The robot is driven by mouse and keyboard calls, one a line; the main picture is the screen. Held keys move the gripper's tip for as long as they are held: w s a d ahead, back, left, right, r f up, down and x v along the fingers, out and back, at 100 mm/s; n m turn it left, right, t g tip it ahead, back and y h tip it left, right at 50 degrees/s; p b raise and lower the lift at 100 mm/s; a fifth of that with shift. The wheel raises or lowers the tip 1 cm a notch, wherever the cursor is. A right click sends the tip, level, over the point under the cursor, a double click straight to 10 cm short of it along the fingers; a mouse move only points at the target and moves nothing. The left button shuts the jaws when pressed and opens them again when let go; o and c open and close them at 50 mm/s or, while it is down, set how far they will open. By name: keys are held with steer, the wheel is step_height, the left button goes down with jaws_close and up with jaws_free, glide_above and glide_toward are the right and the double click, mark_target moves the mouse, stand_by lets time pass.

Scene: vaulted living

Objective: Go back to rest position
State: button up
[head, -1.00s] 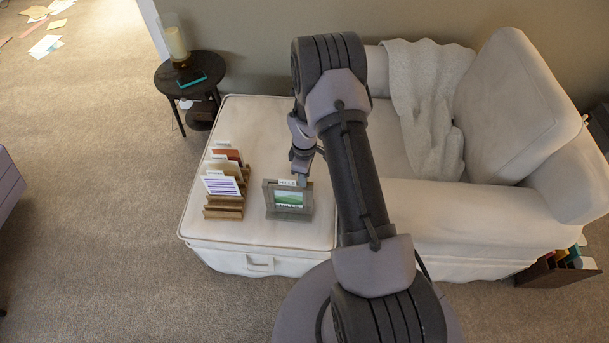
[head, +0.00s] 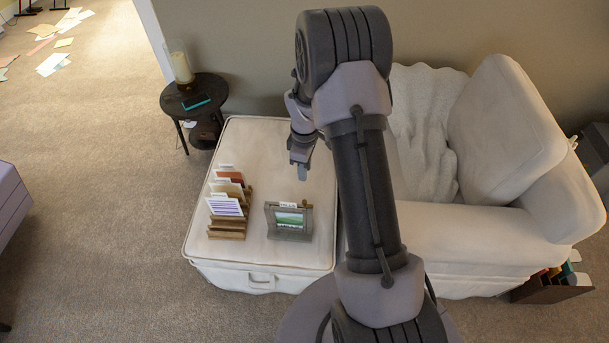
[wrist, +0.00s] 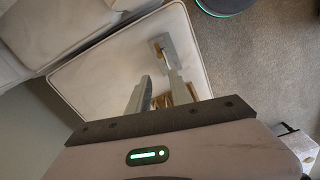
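My gripper (head: 302,172) hangs above the white ottoman (head: 262,150), clear of the grey picture frame (head: 289,222) that stands upright near its front right. In the wrist view my gripper (wrist: 160,78) shows two fingers apart with nothing held between them. The frame holds a green landscape picture with a small lettered card at its top edge. Part of what seems to be the frame (wrist: 162,48) shows beyond the fingertips in the wrist view. My upper arm covers the ottoman's right edge in the head view.
A wooden rack (head: 226,230) with several cards stands left of the frame. A white armchair (head: 480,210) with a throw is on the right. A dark round side table (head: 178,102) bears a candle (head: 180,66). Open carpet (head: 95,220) lies at left; a file box (head: 545,289) stands lower right.

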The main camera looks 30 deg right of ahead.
steer(key=shift+r, duration=0.15)
steer(key=s+a+r+m+t, duration=0.15)
steer(key=a+r, duration=0.25)
steer(key=r, duration=0.5)
steer(key=s+a+r+m+t, duration=0.1)
steer(key=s+a+r+m, duration=0.15)
steer(key=r, duration=0.65)
steer(key=s+a+r+m+t+y+b, duration=0.1)
steer(key=s+a+r+m, duration=0.3)
steer(key=s, duration=0.5)
steer(key=s+a+r+m+t+y, duration=0.1)
steer(key=s+a+r+m, duration=0.4)
steer(key=s, duration=0.5)
steer(key=shift+a+r+t+b, duration=0.35)
steer(key=shift+a+r+t, duration=0.3)
steer(key=shift+a+r, duration=0.45)
